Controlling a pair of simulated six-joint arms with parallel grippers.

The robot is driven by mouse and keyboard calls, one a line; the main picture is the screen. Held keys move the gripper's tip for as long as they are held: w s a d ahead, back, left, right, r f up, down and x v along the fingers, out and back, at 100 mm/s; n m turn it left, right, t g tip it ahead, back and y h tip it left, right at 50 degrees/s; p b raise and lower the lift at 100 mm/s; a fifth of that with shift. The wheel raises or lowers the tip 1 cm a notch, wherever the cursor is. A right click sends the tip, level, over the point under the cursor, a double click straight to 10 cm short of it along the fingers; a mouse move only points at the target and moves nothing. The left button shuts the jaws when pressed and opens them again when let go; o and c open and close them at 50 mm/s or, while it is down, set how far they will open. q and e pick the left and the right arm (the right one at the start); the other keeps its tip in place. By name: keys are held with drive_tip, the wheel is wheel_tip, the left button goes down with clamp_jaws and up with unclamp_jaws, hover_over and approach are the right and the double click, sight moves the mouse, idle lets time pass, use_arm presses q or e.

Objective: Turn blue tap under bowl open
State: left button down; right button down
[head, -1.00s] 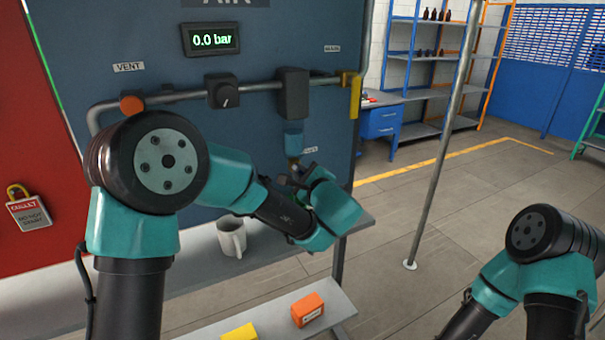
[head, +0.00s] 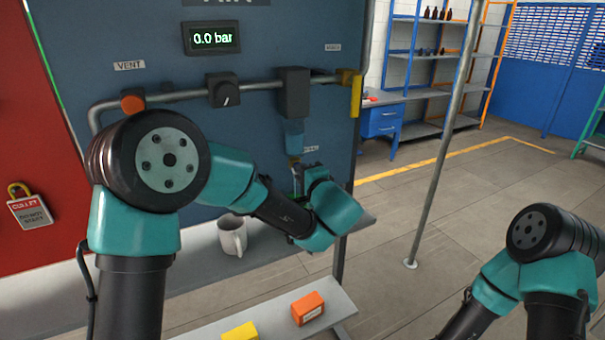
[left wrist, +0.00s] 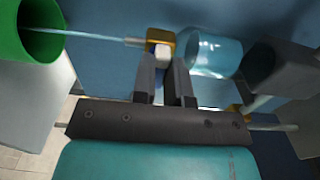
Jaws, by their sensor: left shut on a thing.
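The clear bluish bowl (head: 294,134) hangs under a dark block on the pipe; it also shows in the left wrist view (left wrist: 214,56). A brass fitting (left wrist: 160,40) sits at its lower end. The tap (left wrist: 163,54) shows as a pale piece at this fitting, between the fingers of my left gripper (left wrist: 164,68), which is shut on it. A thin pale-blue stream runs from the nozzle (left wrist: 132,41) into a green container (left wrist: 38,30). In the head view my left gripper (head: 297,178) is partly hidden by its wrist. My right gripper is out of frame.
A white mug (head: 231,238) stands on the grey shelf left of my left wrist. A yellow box (head: 240,332) and an orange box (head: 307,309) lie on the front bench. The gauge (head: 211,38) reads 0.0 bar. A metal post (head: 440,150) stands to the right.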

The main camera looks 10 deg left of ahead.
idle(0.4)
use_arm(q)
drive_tip(key=c, duration=1.1)
unclamp_jaws()
drive_tip(key=shift+c, duration=0.2)
drive_tip(key=shift+d, duration=0.1)
drive_tip(key=v, duration=1.7)
drive_tip(key=shift+s, duration=0.15)
